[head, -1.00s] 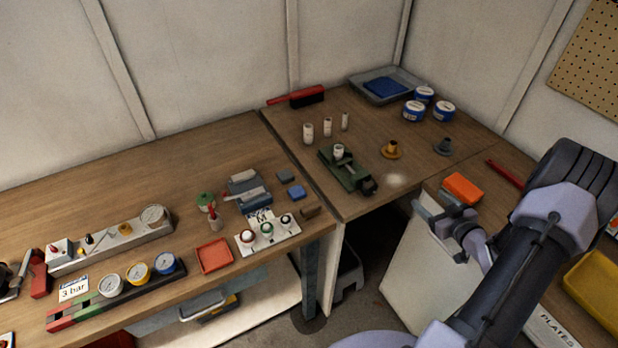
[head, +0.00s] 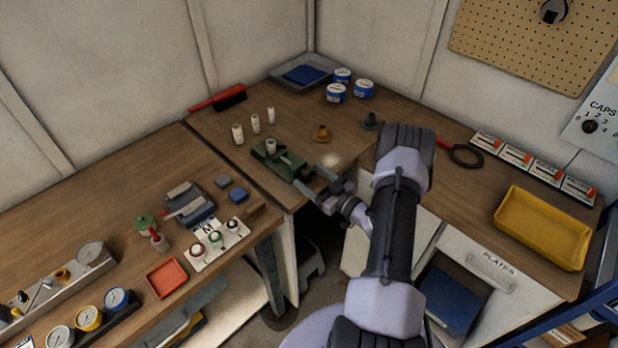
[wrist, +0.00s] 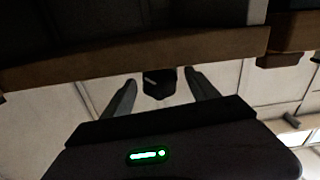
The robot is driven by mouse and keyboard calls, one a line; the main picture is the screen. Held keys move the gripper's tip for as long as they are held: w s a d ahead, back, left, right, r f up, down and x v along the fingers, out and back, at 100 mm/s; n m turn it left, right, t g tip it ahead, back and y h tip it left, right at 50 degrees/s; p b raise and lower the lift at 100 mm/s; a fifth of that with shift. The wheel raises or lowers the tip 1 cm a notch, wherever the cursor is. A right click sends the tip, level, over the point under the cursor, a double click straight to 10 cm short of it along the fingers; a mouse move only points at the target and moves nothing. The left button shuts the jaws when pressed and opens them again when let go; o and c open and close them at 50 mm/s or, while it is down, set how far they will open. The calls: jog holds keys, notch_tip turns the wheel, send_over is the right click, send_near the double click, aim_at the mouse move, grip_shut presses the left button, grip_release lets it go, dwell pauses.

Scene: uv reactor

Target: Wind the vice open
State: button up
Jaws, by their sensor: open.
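The green vice (head: 273,163) sits near the front edge of the corner bench, with a pale cylindrical piece (head: 271,147) standing upright at it. My gripper (head: 311,176) is at the vice's near end, just off the bench edge, with its fingers pointing at the vice. In the wrist view my gripper (wrist: 160,77) is open, and a dark block (wrist: 158,84), apparently the vice's end knob, shows between the fingers below the wooden bench edge. I cannot tell whether the fingers touch it.
Blue-white tins (head: 364,89) are farther back. A yellow tray (head: 543,228) lies on the right bench.

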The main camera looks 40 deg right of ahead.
jog(key=shift+w, duration=0.5)
jog(key=c, duration=1.4)
jog(key=n+b, duration=0.2)
jog(key=shift+f+n, duration=0.25)
jog(key=shift+n, duration=0.05)
jog(key=shift+r+n+b, duration=0.2)
jog(key=shift+n+b, duration=0.4)
jog(key=shift+n, duration=0.4)
jog(key=o, duration=1.4)
